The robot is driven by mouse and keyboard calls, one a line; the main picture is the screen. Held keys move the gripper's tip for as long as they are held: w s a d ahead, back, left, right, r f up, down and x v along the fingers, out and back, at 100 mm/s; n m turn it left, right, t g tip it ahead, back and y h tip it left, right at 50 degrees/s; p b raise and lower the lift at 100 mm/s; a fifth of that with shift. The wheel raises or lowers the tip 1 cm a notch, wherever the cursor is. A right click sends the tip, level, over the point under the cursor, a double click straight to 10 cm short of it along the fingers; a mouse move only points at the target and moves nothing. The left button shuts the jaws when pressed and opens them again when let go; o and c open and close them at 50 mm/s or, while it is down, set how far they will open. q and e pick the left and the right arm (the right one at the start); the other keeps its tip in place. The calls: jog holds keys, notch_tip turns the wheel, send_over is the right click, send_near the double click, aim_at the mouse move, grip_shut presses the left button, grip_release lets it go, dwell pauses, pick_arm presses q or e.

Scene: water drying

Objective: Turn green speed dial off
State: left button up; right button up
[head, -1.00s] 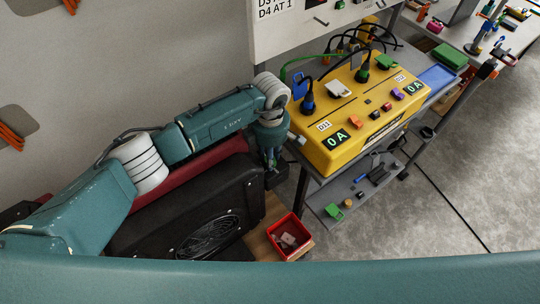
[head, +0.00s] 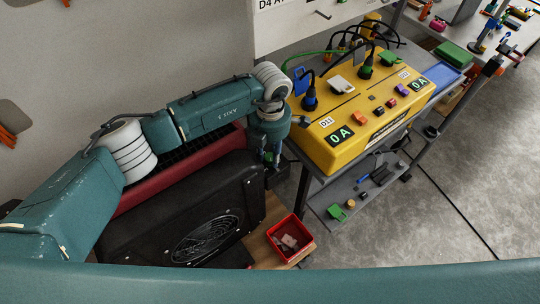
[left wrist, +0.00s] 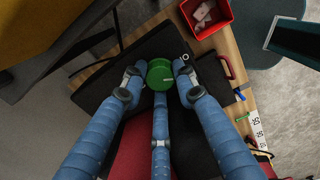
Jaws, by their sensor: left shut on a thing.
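The green speed dial (left wrist: 160,74) is a round green knob with a pale line on it, seen in the left wrist view. It sits over the black fan machine (left wrist: 108,72), which also shows in the head view (head: 185,215). My left gripper (left wrist: 158,76) is shut on the dial, with blue-grey fingers at its left and right sides and a third one below. In the head view my left gripper (head: 273,172) points down by the machine's far right corner, and the dial is hidden there. My right gripper is not in view.
A yellow power box (head: 340,155) with cables and displays stands on a grey cart close right of my left gripper. A red bin (head: 291,240) holding small items sits on a wooden surface beside the machine. Open floor (head: 420,230) lies to the right.

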aim_at(271, 156)
pick_arm(q)
jog(key=shift+n, duration=0.6)
jog(key=o, duration=1.1)
jog(key=shift+d, duration=0.1)
jog(key=shift+o, duration=0.2)
jog(key=shift+w, duration=0.1)
jog(key=shift+r, duration=4.05)
jog(key=shift+b, duration=0.3)
